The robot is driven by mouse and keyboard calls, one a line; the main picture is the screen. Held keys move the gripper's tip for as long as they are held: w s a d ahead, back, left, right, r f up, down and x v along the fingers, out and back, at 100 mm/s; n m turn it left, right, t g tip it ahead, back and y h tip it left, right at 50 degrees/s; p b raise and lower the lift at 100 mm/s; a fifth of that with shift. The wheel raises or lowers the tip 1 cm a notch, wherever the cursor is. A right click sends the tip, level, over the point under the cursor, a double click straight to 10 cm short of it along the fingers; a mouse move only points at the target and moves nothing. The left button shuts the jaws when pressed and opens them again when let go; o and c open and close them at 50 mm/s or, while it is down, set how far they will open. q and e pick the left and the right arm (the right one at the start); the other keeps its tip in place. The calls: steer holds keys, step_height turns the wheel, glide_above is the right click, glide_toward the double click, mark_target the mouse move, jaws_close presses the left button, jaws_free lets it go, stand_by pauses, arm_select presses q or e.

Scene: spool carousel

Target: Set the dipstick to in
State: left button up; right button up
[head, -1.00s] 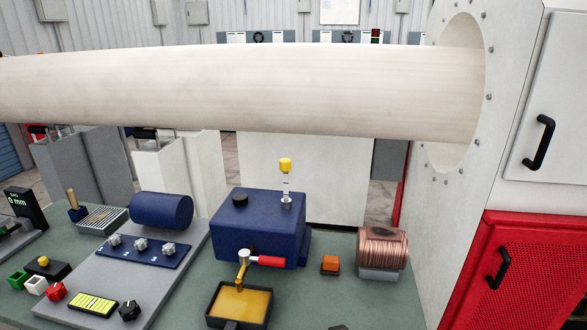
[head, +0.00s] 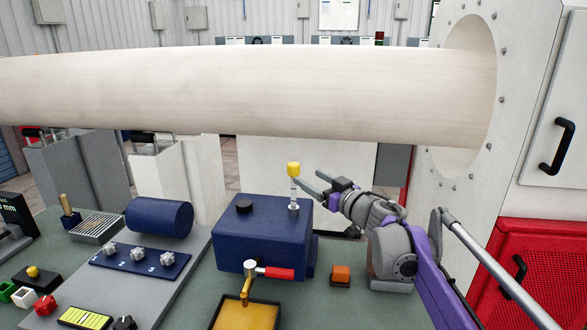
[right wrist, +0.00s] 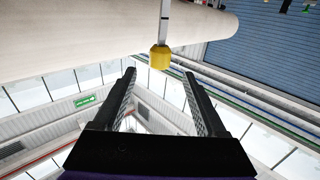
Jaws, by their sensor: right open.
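The dipstick (head: 294,185) stands upright out of the top of the blue tank (head: 262,235), raised so that its pale stem shows under a yellow cap (head: 293,169). My right gripper (head: 312,182) is open and empty, just right of the dipstick at about the height of the cap. In the right wrist view the yellow cap (right wrist: 160,57) lies ahead of the two spread fingers (right wrist: 158,90), not between them. My left gripper is not in view.
A long pale roll (head: 230,95) spans above the table. A red-handled tap (head: 270,273) sits on the tank's front over a yellow-filled tray (head: 245,316). An orange block (head: 341,275) lies right of the tank. A black cap (head: 244,207) is on the tank top.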

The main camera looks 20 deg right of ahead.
mark_target(297, 171)
steer(key=p+x, duration=0.1)
steer(key=x, duration=0.7)
steer(key=shift+w, duration=0.25)
jaws_close()
stand_by(1.1)
